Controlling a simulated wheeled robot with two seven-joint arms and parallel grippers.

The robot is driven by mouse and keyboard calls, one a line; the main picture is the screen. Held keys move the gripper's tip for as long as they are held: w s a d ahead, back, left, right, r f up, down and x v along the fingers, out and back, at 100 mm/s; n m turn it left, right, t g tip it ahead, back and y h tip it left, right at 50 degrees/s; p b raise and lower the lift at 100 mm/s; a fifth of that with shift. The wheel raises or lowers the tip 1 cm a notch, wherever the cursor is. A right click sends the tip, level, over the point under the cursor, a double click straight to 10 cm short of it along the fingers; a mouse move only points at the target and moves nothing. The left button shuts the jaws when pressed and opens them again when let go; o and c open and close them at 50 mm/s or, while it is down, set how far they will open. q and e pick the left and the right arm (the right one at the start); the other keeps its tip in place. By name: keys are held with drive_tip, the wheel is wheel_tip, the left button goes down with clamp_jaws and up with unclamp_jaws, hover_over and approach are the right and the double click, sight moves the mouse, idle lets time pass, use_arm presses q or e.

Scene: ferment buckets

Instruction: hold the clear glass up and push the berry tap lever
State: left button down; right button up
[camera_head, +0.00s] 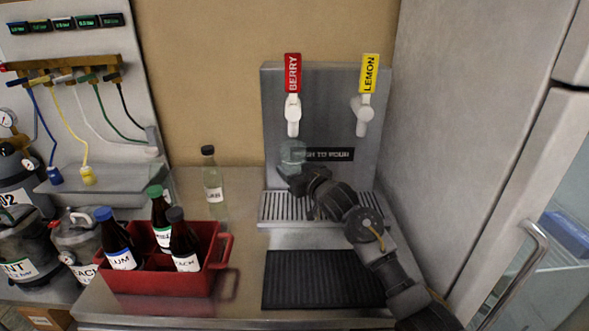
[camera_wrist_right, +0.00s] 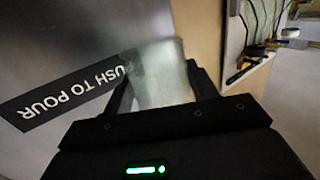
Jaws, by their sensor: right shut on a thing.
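The clear glass (camera_head: 292,154) is held up under the berry tap (camera_head: 293,92), above the slatted drip tray (camera_head: 272,208). My right gripper (camera_head: 292,172) is shut on the glass; its arm comes in from the lower right. The right wrist view shows the glass (camera_wrist_right: 162,75) between the two dark fingers (camera_wrist_right: 163,92). The berry tap has a red lever with a white spout. The glass looks empty, though its inside is faint. My left gripper is in neither view.
The yellow lemon tap (camera_head: 367,92) is to the right on the same metal panel. A red crate (camera_head: 160,283) with several dark bottles and a clear bottle (camera_head: 212,180) stand left. A black mat (camera_head: 322,279) lies in front.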

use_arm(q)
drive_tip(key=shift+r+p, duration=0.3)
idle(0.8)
